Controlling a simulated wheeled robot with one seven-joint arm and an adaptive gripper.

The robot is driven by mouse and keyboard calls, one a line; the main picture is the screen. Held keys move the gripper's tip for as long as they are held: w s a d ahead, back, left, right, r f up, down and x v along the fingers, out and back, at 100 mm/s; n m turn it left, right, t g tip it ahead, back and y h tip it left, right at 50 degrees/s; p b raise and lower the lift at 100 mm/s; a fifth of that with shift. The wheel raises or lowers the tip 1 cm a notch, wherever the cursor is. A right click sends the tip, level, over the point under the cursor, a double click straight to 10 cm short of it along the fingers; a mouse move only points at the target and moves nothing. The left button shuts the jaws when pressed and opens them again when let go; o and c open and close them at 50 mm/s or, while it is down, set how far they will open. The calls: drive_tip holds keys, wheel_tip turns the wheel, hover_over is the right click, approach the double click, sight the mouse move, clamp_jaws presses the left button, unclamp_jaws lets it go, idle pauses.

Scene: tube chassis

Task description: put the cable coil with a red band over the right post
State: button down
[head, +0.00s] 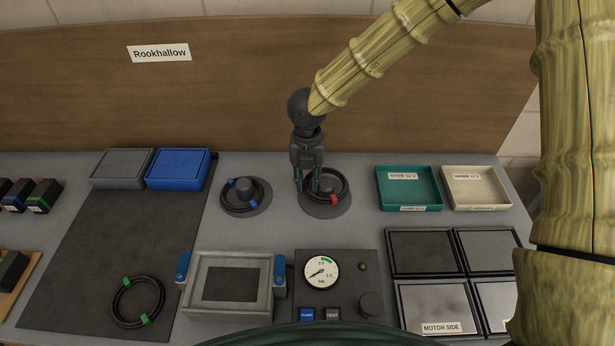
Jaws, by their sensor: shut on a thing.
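The black cable coil with a red band (346,185) is at the right post (326,184), a dark upright stub on a round grey base. The coil appears to ring the post, with its red band at the front right. My gripper (307,187) points down and is shut on the coil's left side, partly hiding the coil and the post. I cannot tell whether the coil rests on the base or hangs slightly above it. The left post (244,187) has a black coil with blue bands (228,195) around it.
A coil with green bands (118,303) lies on the dark mat (75,285). A framed screen unit (232,310) and a gauge panel (345,263) stand in front of the posts. Teal (409,209) and cream trays (477,207) lie right, lidded boxes (180,170) left.

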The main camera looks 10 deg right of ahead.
drive_tip(key=shift+f+b, duration=0.95)
drive_tip(key=shift+f, duration=0.55)
drive_tip(key=shift+s+d+f+p, duration=0.1)
drive_tip(key=shift+s+d+p, duration=0.05)
drive_tip(key=shift+p, duration=0.4)
idle(0.5)
drive_tip(key=shift+r+p, duration=0.35)
drive_tip(key=shift+p, duration=0.05)
drive_tip(key=shift+r+p, duration=0.4)
drive_tip(key=shift+r, duration=0.05)
drive_tip(key=shift+w+r+p, duration=0.2)
drive_tip(key=shift+r+p, duration=0.2)
drive_tip(key=shift+p, duration=0.25)
idle(1.4)
drive_tip(key=shift+r, duration=0.35)
drive_tip(key=shift+r+p, duration=0.15)
drive_tip(key=shift+p, duration=0.4)
drive_tip(key=shift+s+f, duration=0.1)
drive_tip(key=shift+f, duration=0.6)
idle(0.9)
